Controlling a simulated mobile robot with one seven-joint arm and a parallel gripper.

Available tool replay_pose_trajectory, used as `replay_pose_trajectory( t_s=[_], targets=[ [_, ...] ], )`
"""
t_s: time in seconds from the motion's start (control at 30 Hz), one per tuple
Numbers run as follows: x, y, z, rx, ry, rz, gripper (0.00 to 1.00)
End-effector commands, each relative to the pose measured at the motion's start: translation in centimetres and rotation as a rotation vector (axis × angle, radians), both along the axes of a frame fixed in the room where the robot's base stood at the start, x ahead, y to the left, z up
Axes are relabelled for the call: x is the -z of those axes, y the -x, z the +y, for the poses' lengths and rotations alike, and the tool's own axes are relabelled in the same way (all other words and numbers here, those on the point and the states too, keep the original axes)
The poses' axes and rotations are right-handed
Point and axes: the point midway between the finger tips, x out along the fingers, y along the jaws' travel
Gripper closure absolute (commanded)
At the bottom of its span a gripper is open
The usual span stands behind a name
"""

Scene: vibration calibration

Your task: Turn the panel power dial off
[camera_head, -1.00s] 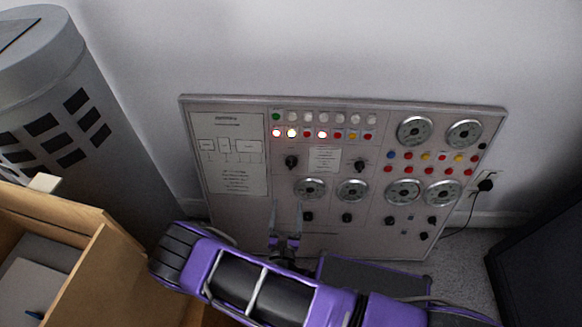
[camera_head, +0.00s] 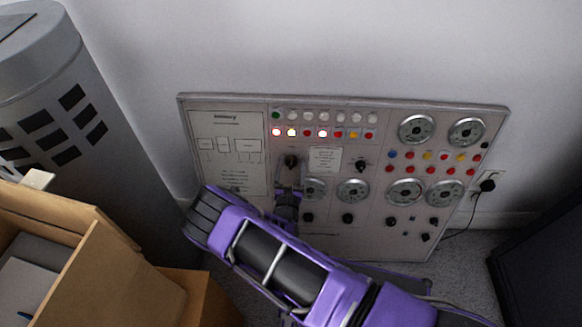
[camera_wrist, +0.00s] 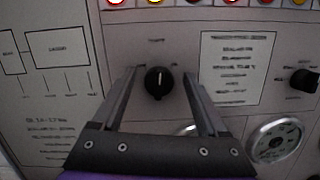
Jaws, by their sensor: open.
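The grey control panel (camera_head: 230,183) leans against the wall. Its black dial (camera_head: 291,161) sits left of centre, below a row of lamps, some lit red and white. In the wrist view the dial (camera_wrist: 158,83) has a white pointer line that stands about vertical. My gripper (camera_wrist: 157,72) is open, with one finger on each side of the dial; I cannot tell whether either touches it. In the head view my gripper (camera_head: 289,178) is at the panel face just below the dial, and my purple arm hides part of the panel's lower left.
A second black dial (camera_head: 361,165) is to the right, past a white label (camera_head: 325,160). Round gauges (camera_head: 353,190) lie below. A wooden box (camera_head: 110,262) and a grey bin (camera_head: 100,130) stand at left. A dark cabinet (camera_head: 545,255) is at right.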

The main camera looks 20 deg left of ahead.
Motion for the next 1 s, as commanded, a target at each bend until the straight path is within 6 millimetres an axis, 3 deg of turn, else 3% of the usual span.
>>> replay_pose_trajectory(
  t_s=[0.17,0.57,1.0],
  targets=[
    [0.0,0.02,0.0,0.0,0.0,0.0,0.28],
    [0.01,0.05,-0.01,0.0,0.0,0.0,1.0],
    [0.02,0.11,0.02,-0.016,0.076,-0.018,1.0]
  ],
)
